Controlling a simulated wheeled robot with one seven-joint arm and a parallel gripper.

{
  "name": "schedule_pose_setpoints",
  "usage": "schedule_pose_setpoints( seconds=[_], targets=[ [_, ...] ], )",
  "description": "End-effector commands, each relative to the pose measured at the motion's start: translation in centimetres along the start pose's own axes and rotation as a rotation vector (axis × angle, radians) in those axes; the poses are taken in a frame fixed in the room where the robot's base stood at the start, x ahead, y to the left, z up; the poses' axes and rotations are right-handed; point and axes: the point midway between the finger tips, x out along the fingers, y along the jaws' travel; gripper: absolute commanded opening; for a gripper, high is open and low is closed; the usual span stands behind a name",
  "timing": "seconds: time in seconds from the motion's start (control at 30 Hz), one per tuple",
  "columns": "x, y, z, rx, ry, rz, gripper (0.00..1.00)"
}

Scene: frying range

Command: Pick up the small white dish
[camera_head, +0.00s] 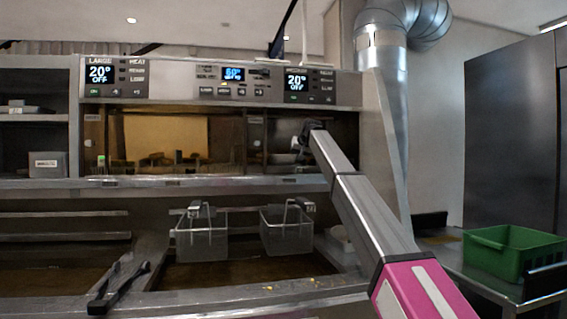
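My arm reaches up from the lower right, and my gripper (302,141) is at its far end, in front of the dark right part of the recess under the control panels. The gripper is small and dark here, and its fingers cannot be made out. A small pale spot shows at its left side; I cannot tell whether it is a dish or part of the gripper. A whitish object (341,236) sits right of the fry baskets, partly hidden by my arm. It is too unclear to name as the small white dish.
Two wire fry baskets (201,240) (287,231) hang over the fryer well. Black tongs (118,288) lie at the front left. A green crate (513,250) stands on the right-hand table. A steel ledge (200,182) runs below the recess.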

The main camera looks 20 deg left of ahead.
Motion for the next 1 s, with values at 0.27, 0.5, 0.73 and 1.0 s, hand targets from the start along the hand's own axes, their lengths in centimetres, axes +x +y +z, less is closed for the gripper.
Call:
schedule_pose_setpoints(
  seconds=[0.27, 0.5, 0.73, 1.0],
  targets=[
    [0.0, 0.0, 0.0, 0.000, 0.000, 0.000, 0.00],
    [-0.1, 0.0, 0.0, 0.000, 0.001, -0.001, 0.00],
    [-0.8, -0.2, -0.8, 0.000, 0.002, -0.001, 0.00],
    [-3.6, -0.5, -1.2, 0.001, 0.001, 0.000, 0.00]
  ],
)
